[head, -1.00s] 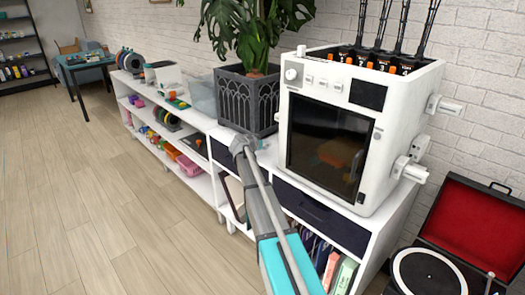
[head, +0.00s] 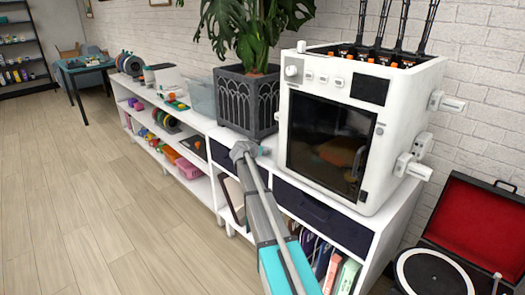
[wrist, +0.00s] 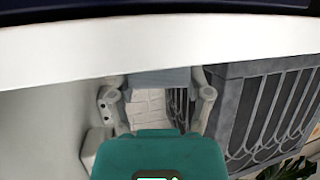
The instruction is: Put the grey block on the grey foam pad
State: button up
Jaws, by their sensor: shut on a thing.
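The grey block (wrist: 158,80) shows in the wrist view as a flat blue-grey piece. My gripper (wrist: 158,88) is shut on it, with one finger at each side. In the head view my gripper (head: 243,150) is at the shelf unit's front edge, in front of the dark planter and left of the white printer. The block is too small or hidden to make out there. I cannot make out the grey foam pad in either view.
The dark planter (head: 246,104) with a large plant is close to my gripper and fills the right of the wrist view. The white printer (head: 305,66) stands to the right. The white shelf unit (head: 377,220) runs below. A clear bin (head: 201,98) stands left of the planter.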

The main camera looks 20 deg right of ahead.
jog(key=o, duration=1.2)
jog(key=shift+f, duration=0.1)
jog(key=shift+c, duration=0.2)
jog(key=p+v, duration=0.5)
jog(key=v, duration=0.8)
jog(key=shift+a, duration=0.4)
jog(key=shift+s, duration=0.1)
jog(key=s+a+f+n+g+y, duration=0.2)
jog(key=s+a, duration=0.3)
jog(key=s, duration=0.6)
jog(key=s+a+f+n+g+y, duration=0.3)
jog(key=s+a+f+n+y, duration=0.2)
jog(key=s, duration=0.6)
jog(key=s+a+f+n+g+y, duration=0.2)
jog(key=s+a+f+n+y, duration=0.2)
jog(key=s+a, duration=0.3)
jog(key=s, duration=0.5)
jog(key=shift+g, duration=0.4)
jog(key=shift+s+f, duration=0.1)
